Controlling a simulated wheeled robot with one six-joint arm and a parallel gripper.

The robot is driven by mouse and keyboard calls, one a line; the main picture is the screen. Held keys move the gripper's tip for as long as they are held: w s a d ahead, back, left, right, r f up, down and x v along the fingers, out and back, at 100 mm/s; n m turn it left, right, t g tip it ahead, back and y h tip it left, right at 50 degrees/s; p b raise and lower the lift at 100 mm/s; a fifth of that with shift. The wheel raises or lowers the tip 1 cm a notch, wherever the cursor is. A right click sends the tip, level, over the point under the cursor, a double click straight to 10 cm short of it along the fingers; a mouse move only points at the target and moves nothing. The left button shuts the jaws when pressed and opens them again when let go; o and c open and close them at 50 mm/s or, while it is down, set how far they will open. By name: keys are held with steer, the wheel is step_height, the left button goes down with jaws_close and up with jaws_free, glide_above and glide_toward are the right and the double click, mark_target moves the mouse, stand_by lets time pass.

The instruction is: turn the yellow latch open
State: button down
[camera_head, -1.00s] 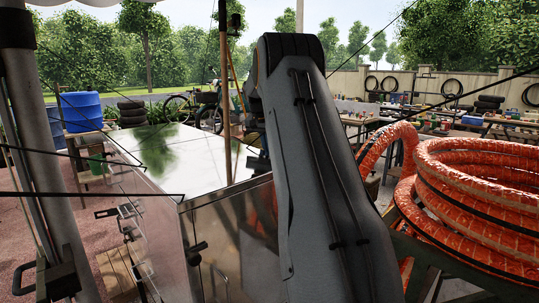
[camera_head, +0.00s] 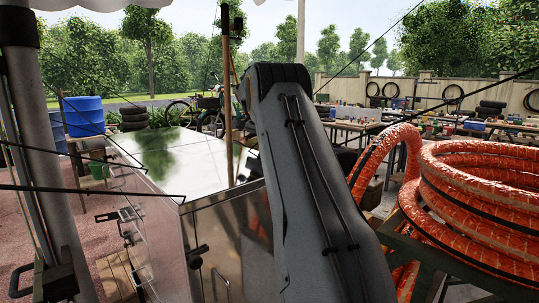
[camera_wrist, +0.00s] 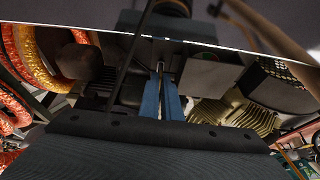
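I cannot make out a yellow latch in either view. The metal cart box (camera_head: 196,152) stands left of my arm in the head view, with dark fittings on its front and left sides. My arm's grey link fills the middle of the head view and hides part of the box and whatever is at the arm's far end. In the wrist view, two blue parallel bars (camera_wrist: 160,98) stand close together in the centre beyond a dark bolted edge. They may be my gripper's fingers, but I cannot tell whether they are open or shut.
A coil of orange hose (camera_head: 485,190) lies to the right, and it also shows in the wrist view (camera_wrist: 22,60). A finned pale part (camera_wrist: 232,116) is at the wrist view's right. A wooden pole (camera_head: 227,110) rises by the box. A blue barrel (camera_head: 84,115) stands left.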

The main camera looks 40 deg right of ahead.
steer(key=c, duration=2)
jaws_free()
steer(key=b+v, duration=0.1)
steer(key=v, duration=0.7)
steer(key=shift+w+b, duration=0.1)
steer(key=shift+b, duration=0.25)
steer(key=shift+f, duration=0.1)
